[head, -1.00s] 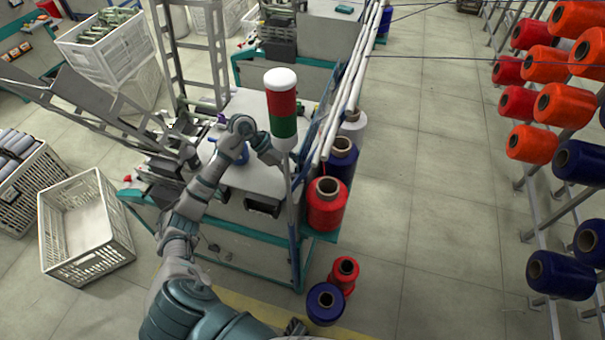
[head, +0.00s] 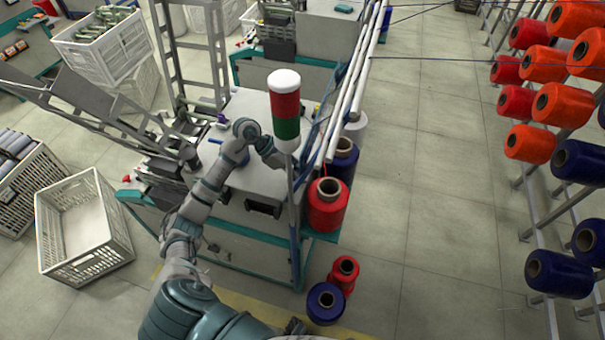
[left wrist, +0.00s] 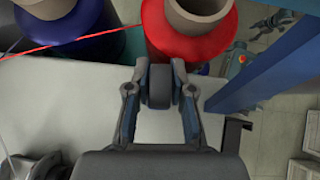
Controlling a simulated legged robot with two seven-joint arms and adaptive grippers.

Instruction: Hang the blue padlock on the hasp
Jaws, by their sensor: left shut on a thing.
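My left gripper (left wrist: 160,88) is shut on a small dark grey thing (left wrist: 159,87) between its fingertips in the left wrist view. The thing shows end-on, and I cannot make out a blue body or shackle, so I cannot confirm it is the padlock. In the head view my left arm reaches over the pale machine top, and its hand is largely hidden near the signal-light post. A dark angled bracket (left wrist: 236,133) stands right of the gripper, apart from it. I cannot tell whether it is the hasp. My right gripper is not in view.
A red-and-green signal light (head: 284,112) rises beside my forearm. A red spool (head: 327,208) stands at the machine's edge; it also shows beyond the fingertips in the wrist view (left wrist: 190,38). A blue post (left wrist: 265,60) crosses the wrist view's right side.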

